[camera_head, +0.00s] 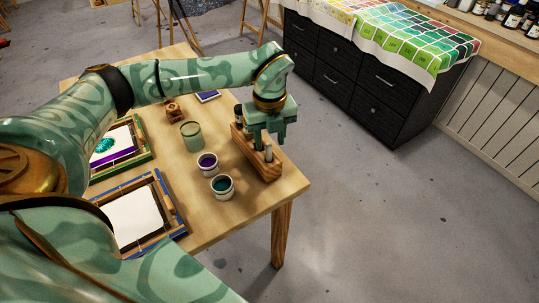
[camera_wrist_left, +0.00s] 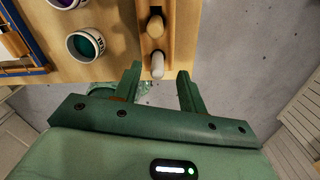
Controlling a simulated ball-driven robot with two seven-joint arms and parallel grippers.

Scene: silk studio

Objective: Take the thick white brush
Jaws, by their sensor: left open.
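The thick white brush (camera_head: 268,153) stands in a wooden brush holder (camera_head: 270,172) at the right edge of the table. Its white end also shows in the left wrist view (camera_wrist_left: 157,66), in the gap between my fingertips. My left gripper (camera_head: 269,138) is open above the holder, with its fingers on either side of the white brush. I cannot tell whether they touch it. A second, tan-tipped brush (camera_wrist_left: 155,27) stands in the same holder. My right gripper is not in view.
A jar with purple paint (camera_head: 207,163), one with teal paint (camera_head: 222,186) and a green cup (camera_head: 191,135) stand left of the holder. Framed screens (camera_head: 150,212) lie further left. The floor right of the table is clear up to a black cabinet (camera_head: 350,85).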

